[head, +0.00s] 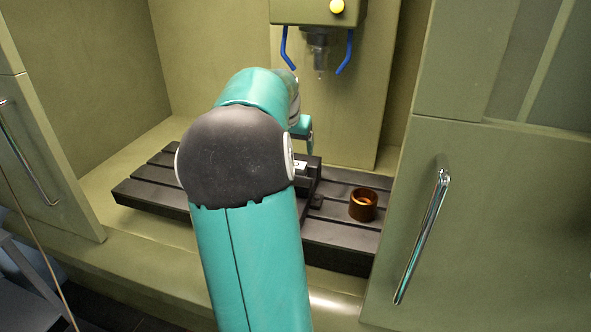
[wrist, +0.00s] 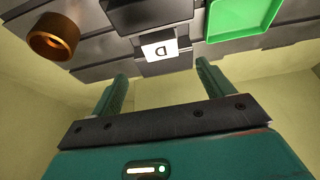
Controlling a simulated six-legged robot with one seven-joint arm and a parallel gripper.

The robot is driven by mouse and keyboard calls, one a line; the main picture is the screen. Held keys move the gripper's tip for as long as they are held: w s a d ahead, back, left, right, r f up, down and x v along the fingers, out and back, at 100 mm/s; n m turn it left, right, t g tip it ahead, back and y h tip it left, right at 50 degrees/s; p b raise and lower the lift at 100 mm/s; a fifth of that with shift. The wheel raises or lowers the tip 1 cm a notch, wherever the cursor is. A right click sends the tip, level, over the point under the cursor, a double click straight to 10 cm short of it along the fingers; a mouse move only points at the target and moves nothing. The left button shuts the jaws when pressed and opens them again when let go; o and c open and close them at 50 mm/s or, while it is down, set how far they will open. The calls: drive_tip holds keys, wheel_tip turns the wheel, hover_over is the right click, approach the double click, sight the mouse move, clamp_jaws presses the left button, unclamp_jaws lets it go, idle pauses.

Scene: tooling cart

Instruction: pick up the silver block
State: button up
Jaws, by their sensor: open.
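In the head view a small white face of the block (head: 300,164) shows beside my arm, which hides most of the gripper and the vise.
A brown cup-like ring (head: 363,204) stands on the slotted black table (head: 340,236) to the right. A green tray (wrist: 240,18) shows in the wrist view. A spindle with blue hoses (head: 319,55) hangs above. Cabinet doors with handles (head: 421,236) flank the opening.

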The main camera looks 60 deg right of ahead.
sight(300, 167)
drive_tip(key=x, duration=0.9)
drive_tip(key=shift+f, duration=0.15)
drive_tip(key=shift+w, duration=0.1)
drive_tip(key=c, duration=1.2)
